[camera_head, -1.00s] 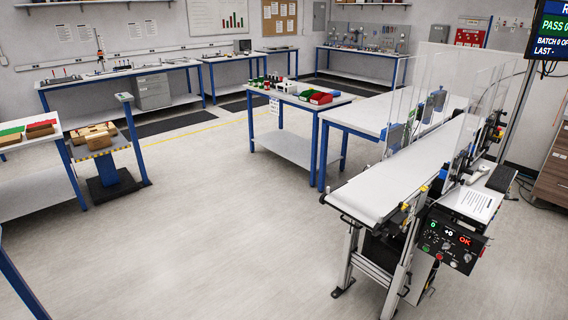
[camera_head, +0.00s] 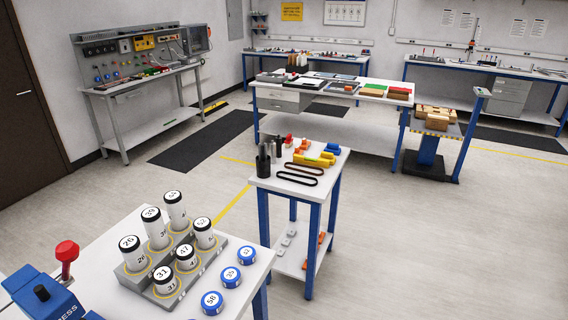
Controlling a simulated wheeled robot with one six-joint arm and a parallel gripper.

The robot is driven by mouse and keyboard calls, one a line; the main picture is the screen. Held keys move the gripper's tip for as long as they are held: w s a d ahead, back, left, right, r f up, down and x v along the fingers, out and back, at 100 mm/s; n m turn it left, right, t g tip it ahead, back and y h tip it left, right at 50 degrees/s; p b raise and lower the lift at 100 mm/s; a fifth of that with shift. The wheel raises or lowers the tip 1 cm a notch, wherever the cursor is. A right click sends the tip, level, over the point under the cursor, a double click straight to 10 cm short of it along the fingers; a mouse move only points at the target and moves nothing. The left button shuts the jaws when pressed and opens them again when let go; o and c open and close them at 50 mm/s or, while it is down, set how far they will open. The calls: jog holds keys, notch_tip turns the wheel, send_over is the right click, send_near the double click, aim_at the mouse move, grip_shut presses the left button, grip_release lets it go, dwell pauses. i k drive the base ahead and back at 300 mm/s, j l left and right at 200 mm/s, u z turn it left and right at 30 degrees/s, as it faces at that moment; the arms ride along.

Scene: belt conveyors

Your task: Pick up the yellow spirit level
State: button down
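A yellow, elongated object (camera_head: 314,159) lies on the small white-topped table (camera_head: 262,183) with blue legs, in the middle of the head view. It is too small to tell for certain whether it is the spirit level. Small orange and blue items lie close around it. My gripper is not in view.
Black rings (camera_head: 300,173) and dark cylinders (camera_head: 263,160) share that small table. In front, a white table carries a grey rack (camera_head: 150,290) of numbered cylinders, blue discs (camera_head: 231,277) and a blue press (camera_head: 45,298). Open floor (camera_head: 400,240) lies to the right.

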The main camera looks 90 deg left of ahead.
aim_at(303, 159)
jog(key=u, duration=2.8)
